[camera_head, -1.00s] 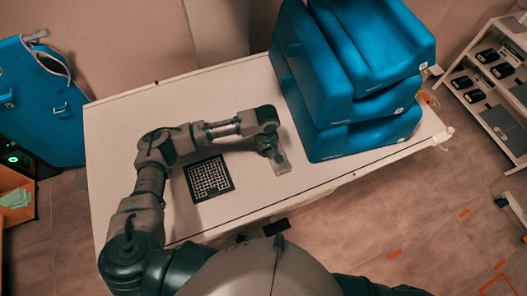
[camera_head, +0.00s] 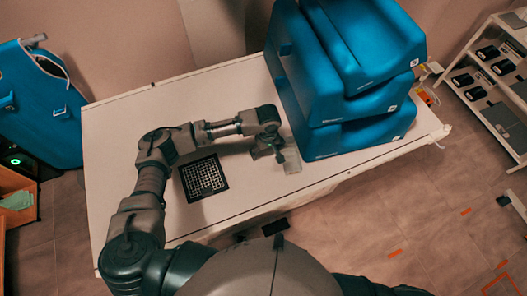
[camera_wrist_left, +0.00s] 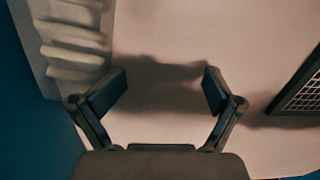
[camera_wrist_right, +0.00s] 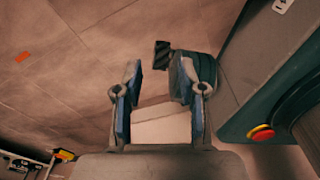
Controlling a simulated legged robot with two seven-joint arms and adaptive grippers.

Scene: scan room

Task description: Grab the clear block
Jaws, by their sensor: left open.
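The clear block (camera_head: 291,160) lies on the white table (camera_head: 130,130), close to the front of the blue cushions. In the left wrist view the clear block (camera_wrist_left: 75,40) is at the upper left, pale and ridged, outside my left jaws. My left gripper (camera_head: 276,153) is just left of the block in the head view. In the left wrist view my left gripper (camera_wrist_left: 166,85) is open, with only bare table and shadow between its fingers. My right gripper (camera_wrist_right: 158,85) is open and empty in its own wrist view and does not show in the head view.
Stacked blue cushions (camera_head: 350,70) fill the table's right end. A black-and-white patterned board (camera_head: 204,178) lies left of my left gripper. A shelf (camera_head: 500,75) with dark devices stands at the right. The table's left part is clear.

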